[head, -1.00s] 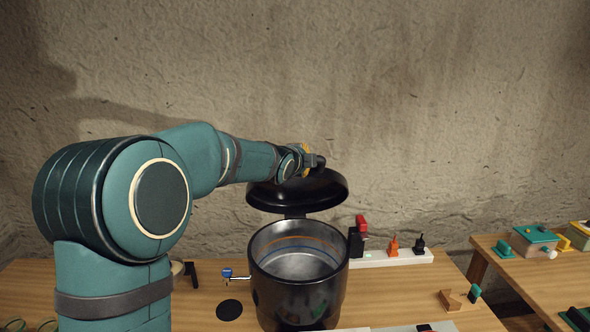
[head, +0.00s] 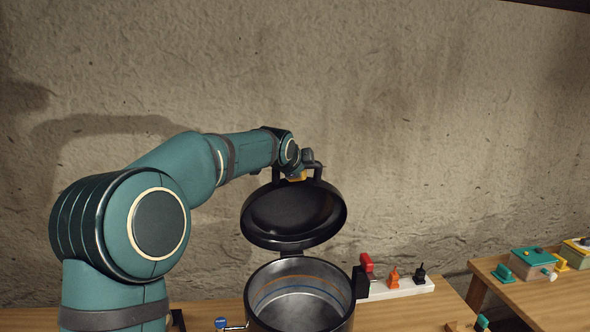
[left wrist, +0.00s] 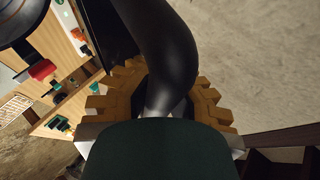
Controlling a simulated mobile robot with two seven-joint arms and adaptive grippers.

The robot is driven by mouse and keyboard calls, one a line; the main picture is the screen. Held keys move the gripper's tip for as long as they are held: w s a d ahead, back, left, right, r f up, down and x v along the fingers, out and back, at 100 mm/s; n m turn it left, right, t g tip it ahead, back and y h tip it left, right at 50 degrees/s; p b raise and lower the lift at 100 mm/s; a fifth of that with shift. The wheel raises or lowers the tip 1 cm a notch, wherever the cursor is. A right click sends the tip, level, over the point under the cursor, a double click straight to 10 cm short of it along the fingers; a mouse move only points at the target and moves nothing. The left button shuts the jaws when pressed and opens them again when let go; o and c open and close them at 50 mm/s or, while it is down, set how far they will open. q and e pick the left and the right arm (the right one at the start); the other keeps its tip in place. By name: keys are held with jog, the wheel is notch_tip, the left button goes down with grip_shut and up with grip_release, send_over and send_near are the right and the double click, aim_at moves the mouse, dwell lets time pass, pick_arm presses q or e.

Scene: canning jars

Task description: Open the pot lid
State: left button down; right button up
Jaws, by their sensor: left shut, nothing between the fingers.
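The black pot (head: 262,318) stands on the wooden table, its mouth open and its metal inside showing. Its round black lid (head: 294,214) is tilted up steeply at the back of the pot, underside towards the head camera. The lid's dark handle (head: 318,170) is at the top. My left gripper (head: 298,177) is at this handle, shut, with nothing gripped between its fingers. In the left wrist view the yellow-brown fingers (left wrist: 163,92) lie on both sides of the dark curved handle (left wrist: 165,45). My right gripper is not in view.
A white power strip (head: 408,289) with a red plug (head: 366,262), an orange plug (head: 393,279) and a black plug (head: 420,273) lies right of the pot. A blue-ended part (head: 221,323) sticks out left. A second table (head: 545,300) holds small boxes. A wall stands behind.

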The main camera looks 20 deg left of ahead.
pick_arm(q)
jog(key=shift+w+a+r, duration=0.15)
jog(key=shift+w+r, duration=0.15)
jog(key=c, duration=1.1)
grip_release()
jog(key=shift+c, duration=0.2)
jog(key=shift+s, duration=0.15)
jog(key=shift+f, duration=0.1)
jog(key=v, duration=1.2)
jog(key=shift+r, duration=0.35)
